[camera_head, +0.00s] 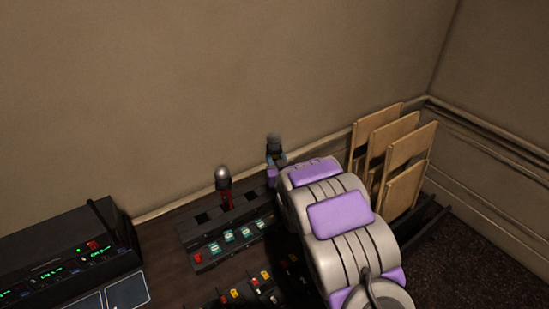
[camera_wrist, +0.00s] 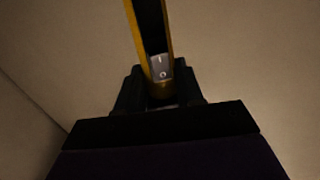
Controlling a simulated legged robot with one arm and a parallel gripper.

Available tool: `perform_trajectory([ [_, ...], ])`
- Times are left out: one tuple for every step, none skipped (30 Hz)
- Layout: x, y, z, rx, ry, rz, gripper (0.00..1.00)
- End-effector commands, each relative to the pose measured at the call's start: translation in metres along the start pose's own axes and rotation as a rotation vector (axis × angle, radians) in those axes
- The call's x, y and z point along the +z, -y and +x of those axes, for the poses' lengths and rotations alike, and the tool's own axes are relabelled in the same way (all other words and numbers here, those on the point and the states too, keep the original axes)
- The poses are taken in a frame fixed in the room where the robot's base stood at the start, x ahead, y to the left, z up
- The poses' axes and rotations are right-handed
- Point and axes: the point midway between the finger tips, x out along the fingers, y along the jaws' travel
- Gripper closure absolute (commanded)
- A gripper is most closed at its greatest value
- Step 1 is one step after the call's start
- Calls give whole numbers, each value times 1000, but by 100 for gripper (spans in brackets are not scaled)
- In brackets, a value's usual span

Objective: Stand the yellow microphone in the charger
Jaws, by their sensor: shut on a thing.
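The yellow microphone (camera_wrist: 148,30) is between the fingers of my gripper (camera_wrist: 160,88) in the wrist view, its yellow-edged dark body running up out of the picture. In the head view its grey head (camera_head: 274,142) shows above my gripper (camera_head: 276,161), upright or nearly so. My gripper is shut on it at the back right end of the charger. The charger (camera_head: 207,239) is a dark box on the desk with square slots on top and lit buttons in front. Dark slots show either side of a red microphone. My arm hides the charger's right end and the yellow microphone's lower end.
A red microphone (camera_head: 223,184) with a silver head stands in the charger, left of my gripper. A black rack unit (camera_head: 62,262) with green displays is at the left. Folded wooden chairs (camera_head: 405,160) lean at the right. The wall is close behind the desk.

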Motion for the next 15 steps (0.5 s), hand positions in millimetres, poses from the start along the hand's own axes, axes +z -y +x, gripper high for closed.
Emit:
perform_trajectory([
  [2, 0, 0, 2, 1, -1, 100],
  [2, 0, 0, 2, 1, -1, 100],
  [4, 1, 0, 2, 1, -2, 100],
  [4, 1, 1, 2, 1, -2, 100],
  [5, 1, 1, 2, 2, -2, 100],
  [6, 2, 1, 2, 2, -3, 100],
  [7, 2, 1, 2, 2, -3, 100],
  [7, 2, 1, 1, 2, -3, 100],
  [8, 2, 1, 1, 2, -3, 100],
  [9, 2, 1, 1, 2, -3, 100],
  [9, 3, 1, 1, 1, -3, 100],
  [10, 3, 1, 1, 1, -3, 100],
  [11, 3, 1, 1, 1, -3, 100],
  [11, 3, 1, 1, 1, -3, 100],
  [12, 3, 1, 1, 1, -3, 100],
])
